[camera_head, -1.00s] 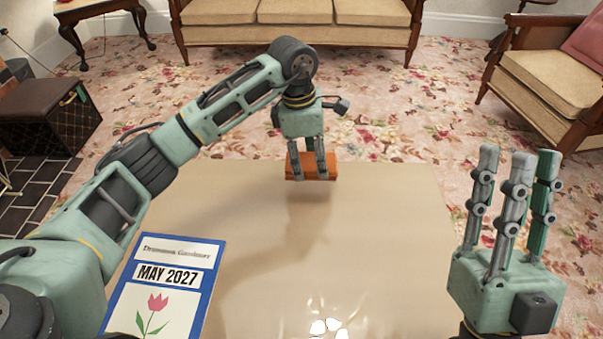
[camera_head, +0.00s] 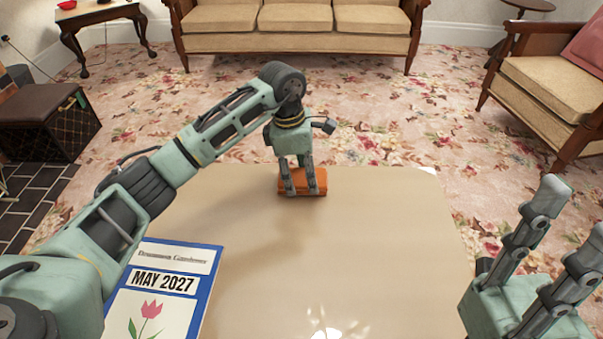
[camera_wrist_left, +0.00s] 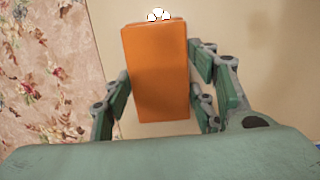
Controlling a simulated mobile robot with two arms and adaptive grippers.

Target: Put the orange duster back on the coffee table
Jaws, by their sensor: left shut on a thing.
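The orange duster (camera_head: 301,181) is a small block near the far edge of the tan coffee table (camera_head: 390,240). My left gripper (camera_head: 301,190) is shut on it, with its fingers pointing down. In the left wrist view the duster (camera_wrist_left: 157,75) sits between the fingers, with the tan table top behind it. A shadow falls on the table nearer to me; I cannot tell if the duster touches the top. My right gripper (camera_head: 550,245) is at the right, empty, its fingers apart and pointing up.
A blue-bordered booklet (camera_head: 165,285) marked May 2027 lies at the table's near left. The middle and right of the table top are clear. A sofa (camera_head: 295,30), an armchair (camera_head: 550,90) and a patterned box (camera_head: 45,120) stand beyond on the floral carpet.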

